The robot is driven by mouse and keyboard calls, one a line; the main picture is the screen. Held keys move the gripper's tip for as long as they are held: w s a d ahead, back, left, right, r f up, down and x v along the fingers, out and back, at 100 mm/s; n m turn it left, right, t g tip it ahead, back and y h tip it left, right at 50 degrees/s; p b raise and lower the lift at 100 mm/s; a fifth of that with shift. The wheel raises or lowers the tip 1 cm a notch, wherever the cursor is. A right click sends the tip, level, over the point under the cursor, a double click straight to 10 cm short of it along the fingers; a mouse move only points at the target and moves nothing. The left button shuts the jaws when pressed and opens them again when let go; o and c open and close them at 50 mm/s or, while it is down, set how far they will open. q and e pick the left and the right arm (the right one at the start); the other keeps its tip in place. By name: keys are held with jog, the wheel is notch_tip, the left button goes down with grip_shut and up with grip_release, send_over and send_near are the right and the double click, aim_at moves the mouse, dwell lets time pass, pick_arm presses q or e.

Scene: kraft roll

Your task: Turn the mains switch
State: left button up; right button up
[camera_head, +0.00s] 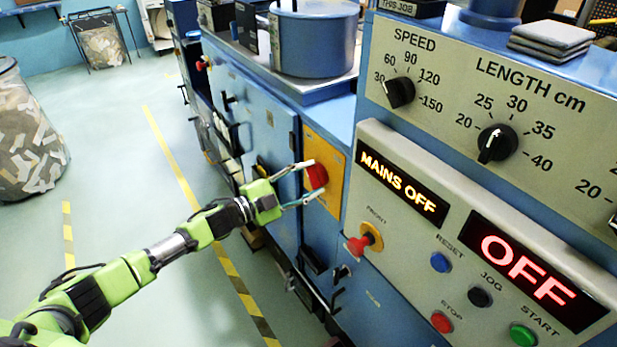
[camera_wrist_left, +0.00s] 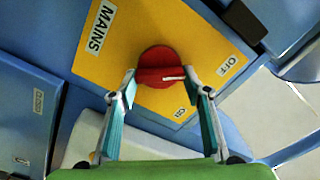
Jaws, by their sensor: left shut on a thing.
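The red mains switch (camera_head: 317,176) sits on a yellow plate (camera_head: 327,146) on the side of the blue machine. My left gripper (camera_head: 308,184) reaches it from the left and is shut on its knob. In the left wrist view the red knob (camera_wrist_left: 160,66) sits between the two fingertips (camera_wrist_left: 166,82). A white mark on the knob points to the right, towards the OFF side of the plate; an ON label is below. The lit display (camera_head: 403,186) reads MAINS OFF. My right gripper is not in view.
The control panel beside the switch has a red knob on a yellow collar (camera_head: 366,241), a blue reset button (camera_head: 440,262), a green start button (camera_head: 523,335) and a display reading OFF (camera_head: 530,270). A bin of scraps (camera_head: 28,140) stands at the left. The floor between is clear.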

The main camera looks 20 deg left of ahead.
pick_arm(q)
jog(key=shift+n, duration=0.6)
jog(key=o, duration=1.1)
jog(key=v, duration=1.2)
jog(key=shift+a, duration=0.1)
